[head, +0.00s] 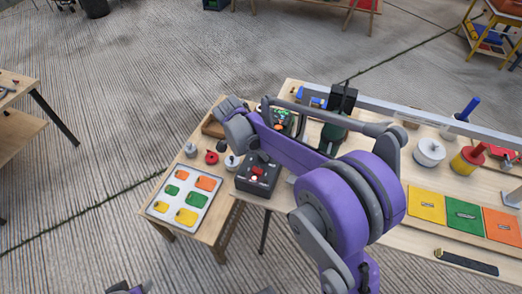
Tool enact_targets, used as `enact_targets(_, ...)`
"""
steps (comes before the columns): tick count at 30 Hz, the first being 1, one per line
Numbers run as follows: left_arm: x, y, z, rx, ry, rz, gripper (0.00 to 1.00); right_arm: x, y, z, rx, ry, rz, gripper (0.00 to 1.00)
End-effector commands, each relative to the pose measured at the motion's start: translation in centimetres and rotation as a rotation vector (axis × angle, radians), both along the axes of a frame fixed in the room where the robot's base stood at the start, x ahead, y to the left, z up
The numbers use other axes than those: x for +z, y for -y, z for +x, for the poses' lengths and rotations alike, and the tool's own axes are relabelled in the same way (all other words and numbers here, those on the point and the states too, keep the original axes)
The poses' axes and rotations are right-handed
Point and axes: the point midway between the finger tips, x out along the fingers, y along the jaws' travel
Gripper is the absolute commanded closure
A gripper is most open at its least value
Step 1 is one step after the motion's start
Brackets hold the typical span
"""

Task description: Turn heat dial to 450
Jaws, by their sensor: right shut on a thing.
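My right gripper (262,158) hangs from the purple arm, at the back of this box's top. It is shut on what seems to be the heat dial, though the fingers largely hide the contact. The dial's setting cannot be read.
A white tray (160,222) with orange, green and yellow pieces lies on the small table (220,220). A red round piece (211,158) and grey knobs stand behind it. The long workbench (400,238) at right holds coloured panels and a white cylinder (429,152).

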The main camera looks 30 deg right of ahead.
Motion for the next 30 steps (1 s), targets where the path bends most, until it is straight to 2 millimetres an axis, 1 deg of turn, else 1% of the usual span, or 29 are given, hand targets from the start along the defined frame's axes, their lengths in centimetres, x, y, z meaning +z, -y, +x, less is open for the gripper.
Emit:
enact_targets(6, 0.0, 0.0, 0.0, 0.0, 0.0, 0.0, 0.5, -0.1, -0.1, -0.1, 0.0, -0.002, 0.004, 1.0)
enact_targets(7, 0.0, 0.0, 0.0, 0.0, 0.0, 0.0, 0.5, -0.1, -0.1, -0.1, 0.0, -0.002, 0.004, 0.58)
enact_targets(9, 0.0, 0.0, 0.0, 0.0, 0.0, 0.0, 0.5, -0.1, -0.1, -0.1, 0.001, -0.001, 0.004, 0.45)
enact_targets(12, 0.0, 0.0, 0.0, 0.0, 0.0, 0.0, 0.5, -0.1, -0.1, 0.0, 0.001, -0.001, 0.003, 0.3)
enact_targets(20, 0.0, 0.0, 0.0, 0.0, 0.0, 0.0, 0.5, 0.0, -0.1, 0.0, 0.001, 0.0, 0.001, 0.3)
enact_targets(23, 0.1, 0.0, 0.0, 0.0, 0.0, 0.0, 0.5, 0.5, -0.3, 0.0, 0.002, 0.0, 0.001, 0.3)
enact_targets(26, 0.2, 0.0, 0.0, 0.0, 0.001, 0.0, 0.5, 1.7, -0.8, 0.1, 0.002, 0.0, 0.001, 0.3)
enact_targets(30, 0.5, 0.0, 0.1, 0.0, 0.002, 0.0, 0.5, 4.4, -1.9, 0.2, 0.004, 0.0, 0.002, 0.3)
